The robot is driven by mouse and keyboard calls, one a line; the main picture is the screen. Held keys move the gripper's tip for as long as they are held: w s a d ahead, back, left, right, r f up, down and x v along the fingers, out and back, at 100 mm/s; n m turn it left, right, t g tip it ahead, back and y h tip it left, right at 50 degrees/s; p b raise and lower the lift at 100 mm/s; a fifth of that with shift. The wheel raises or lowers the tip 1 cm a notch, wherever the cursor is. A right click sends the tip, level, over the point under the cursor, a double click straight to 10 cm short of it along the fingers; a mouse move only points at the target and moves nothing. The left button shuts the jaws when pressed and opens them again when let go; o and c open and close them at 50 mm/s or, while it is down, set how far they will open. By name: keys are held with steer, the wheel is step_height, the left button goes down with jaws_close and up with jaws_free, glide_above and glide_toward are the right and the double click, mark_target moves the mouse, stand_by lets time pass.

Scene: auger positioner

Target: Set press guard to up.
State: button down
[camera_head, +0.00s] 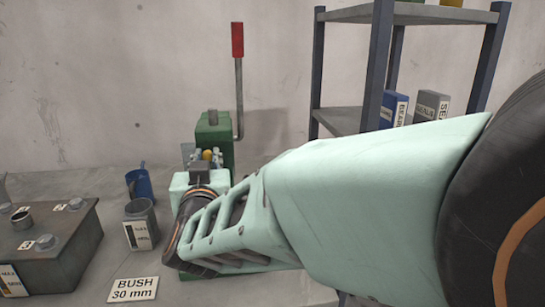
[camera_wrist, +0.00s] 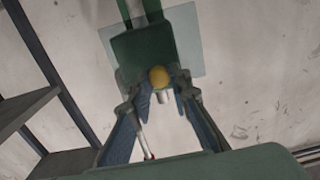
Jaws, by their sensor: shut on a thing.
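The press (camera_head: 214,132) is a green machine at the back of the bench in the head view, and its green body also shows in the wrist view (camera_wrist: 142,48). Its guard is a clear, greenish panel (camera_wrist: 185,42) with a round yellow knob (camera_wrist: 158,75) at its edge. The knob also shows small in the head view (camera_head: 208,155). My gripper (camera_wrist: 160,84) has its fingers on both sides of the knob and is shut on it. In the head view my wrist and arm hide the lower press and most of the guard.
The press lever (camera_head: 238,85) with a red grip stands upright just behind my gripper. A metal shelf (camera_head: 345,118) with boxes is at right. A blue mug (camera_head: 139,184), a grey cup (camera_head: 141,222), a dark metal box (camera_head: 60,245) and a "BUSH 30 mm" sign (camera_head: 133,289) are at left.

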steer(key=shift+r, duration=0.45)
steer(key=c, duration=2.1)
jaws_free()
steer(key=o, duration=0.3)
steer(key=shift+f, duration=0.1)
steer(key=shift+f, duration=0.1)
